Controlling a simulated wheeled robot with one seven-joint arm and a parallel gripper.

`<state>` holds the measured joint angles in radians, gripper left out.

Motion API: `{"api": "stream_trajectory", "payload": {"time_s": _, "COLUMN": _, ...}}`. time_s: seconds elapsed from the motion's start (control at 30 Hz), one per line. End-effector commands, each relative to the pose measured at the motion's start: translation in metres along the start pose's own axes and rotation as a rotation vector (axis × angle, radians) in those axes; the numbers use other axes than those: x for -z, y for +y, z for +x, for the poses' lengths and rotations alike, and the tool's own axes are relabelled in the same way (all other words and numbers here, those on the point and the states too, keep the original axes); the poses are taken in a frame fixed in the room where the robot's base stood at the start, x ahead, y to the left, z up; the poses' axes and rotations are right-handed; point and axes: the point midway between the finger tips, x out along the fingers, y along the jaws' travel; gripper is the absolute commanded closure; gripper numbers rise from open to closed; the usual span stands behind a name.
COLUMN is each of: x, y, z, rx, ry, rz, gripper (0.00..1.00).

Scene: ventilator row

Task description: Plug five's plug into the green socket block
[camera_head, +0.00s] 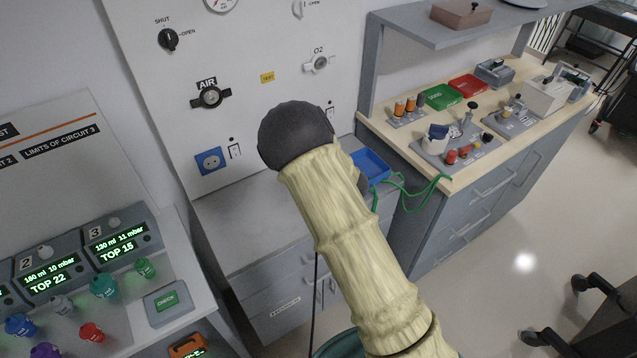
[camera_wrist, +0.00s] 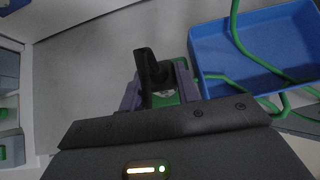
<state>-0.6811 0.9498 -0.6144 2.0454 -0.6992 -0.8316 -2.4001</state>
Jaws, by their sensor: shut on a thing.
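In the wrist view my gripper (camera_wrist: 158,90) has its two purple fingers closed on a black plug-like piece (camera_wrist: 150,68), which I take to be five's plug; no number is readable on it. Green surface (camera_wrist: 183,66) shows close behind and below the black piece, between and beside the fingers. It looks like the green socket block, but most of it is covered. I cannot tell whether the plug is in it or only in front of it. In the head view my arm hides the gripper, the plug and the green block.
A blue tray (camera_head: 371,165) with green cable (camera_head: 412,190) stands right of my arm; it also shows right beside the gripper in the wrist view (camera_wrist: 207,76). A blue wall socket (camera_head: 210,161) is left. A wooden-topped bench (camera_head: 447,180) with parts stands right; a ventilator console (camera_head: 75,270) stands left.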

Motion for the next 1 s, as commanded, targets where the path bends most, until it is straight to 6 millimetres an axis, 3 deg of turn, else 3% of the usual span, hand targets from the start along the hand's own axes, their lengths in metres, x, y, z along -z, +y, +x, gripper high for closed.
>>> {"api": "stream_trajectory", "payload": {"time_s": 0.07, "x": 0.004, "y": 0.001, "z": 0.001, "rx": 0.000, "ry": 0.009, "rz": 0.000, "gripper": 1.00}}
{"api": "stream_trajectory", "payload": {"time_s": 0.1, "x": 0.004, "y": 0.001, "z": 0.001, "rx": 0.000, "ry": 0.009, "rz": 0.000, "gripper": 0.62}}
{"api": "stream_trajectory", "payload": {"time_s": 0.2, "x": 0.004, "y": 0.000, "z": 0.001, "rx": 0.000, "ry": 0.008, "rz": 0.000, "gripper": 0.43}}
{"api": "stream_trajectory", "payload": {"time_s": 0.63, "x": 0.002, "y": 0.000, "z": -0.005, "rx": 0.001, "ry": 0.004, "rz": 0.001, "gripper": 0.43}}
{"api": "stream_trajectory", "payload": {"time_s": 1.0, "x": 0.002, "y": 0.001, "z": -0.056, "rx": 0.000, "ry": 0.002, "rz": 0.002, "gripper": 0.43}}
